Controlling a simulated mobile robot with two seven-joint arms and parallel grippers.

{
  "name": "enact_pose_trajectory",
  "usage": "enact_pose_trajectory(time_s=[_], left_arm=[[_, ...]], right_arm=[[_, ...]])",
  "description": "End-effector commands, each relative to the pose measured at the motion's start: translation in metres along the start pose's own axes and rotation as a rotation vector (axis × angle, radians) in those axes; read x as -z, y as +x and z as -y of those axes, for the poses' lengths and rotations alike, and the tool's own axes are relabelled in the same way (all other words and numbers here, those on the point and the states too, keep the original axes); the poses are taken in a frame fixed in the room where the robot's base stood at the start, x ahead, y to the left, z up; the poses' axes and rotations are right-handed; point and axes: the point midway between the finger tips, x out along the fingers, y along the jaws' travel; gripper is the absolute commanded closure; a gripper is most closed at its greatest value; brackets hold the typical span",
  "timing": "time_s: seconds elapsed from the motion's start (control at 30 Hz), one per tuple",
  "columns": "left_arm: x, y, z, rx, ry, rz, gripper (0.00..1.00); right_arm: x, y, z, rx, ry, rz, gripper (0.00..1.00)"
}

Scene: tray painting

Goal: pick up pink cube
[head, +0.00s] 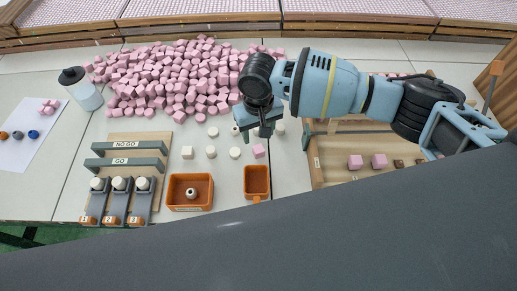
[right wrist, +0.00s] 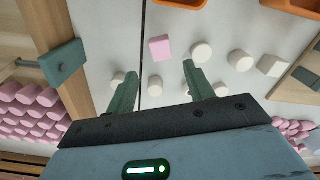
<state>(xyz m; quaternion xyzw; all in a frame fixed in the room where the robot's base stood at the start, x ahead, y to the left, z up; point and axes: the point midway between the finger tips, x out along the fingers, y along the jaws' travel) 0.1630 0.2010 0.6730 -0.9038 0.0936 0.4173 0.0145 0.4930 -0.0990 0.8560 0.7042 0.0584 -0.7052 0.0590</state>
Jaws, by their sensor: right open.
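A single pink cube (head: 259,151) lies on the table among white pieces, just behind the small orange bin. It also shows in the right wrist view (right wrist: 160,47), beyond the fingertips and roughly in line with the gap between them. My right gripper (head: 258,128) hangs above the table, a little behind this cube. Its green fingers (right wrist: 158,80) are open and apart, with nothing held; a white piece (right wrist: 155,82) shows in the gap, on the table below. A large heap of pink cubes (head: 180,75) lies behind to the left. My left gripper is not in view.
Several white pieces (head: 235,152) lie near the cube. In front are a small orange bin (head: 257,195) and a wider orange bin (head: 170,192) holding a white ring-like piece. A wooden tray (head: 316,170) with pink cubes stands right. A NO GO/GO gauge board (head: 125,180) stands left.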

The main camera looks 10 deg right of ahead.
Motion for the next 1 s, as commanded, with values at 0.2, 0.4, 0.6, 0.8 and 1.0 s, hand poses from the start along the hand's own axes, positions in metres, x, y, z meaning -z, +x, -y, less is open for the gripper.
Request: enact_pose_trajectory(time_s=[0.2, 0.4, 0.6, 0.8, 1.0], left_arm=[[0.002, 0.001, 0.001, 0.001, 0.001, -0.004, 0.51], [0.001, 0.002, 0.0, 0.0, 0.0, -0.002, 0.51], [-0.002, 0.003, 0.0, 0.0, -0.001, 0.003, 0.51], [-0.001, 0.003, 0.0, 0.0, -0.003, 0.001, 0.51], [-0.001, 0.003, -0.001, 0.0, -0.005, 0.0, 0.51]], right_arm=[[-0.002, 0.008, 0.001, 0.0, -0.001, 0.0, 0.47], [-0.008, 0.036, 0.004, 0.0, 0.0, 0.001, 0.47], [-0.007, 0.053, 0.004, 0.0, 0.001, 0.0, 0.47], [-0.007, 0.053, 0.004, 0.001, 0.0, -0.001, 0.47], [-0.007, 0.053, 0.004, 0.001, 0.0, -0.001, 0.68]])
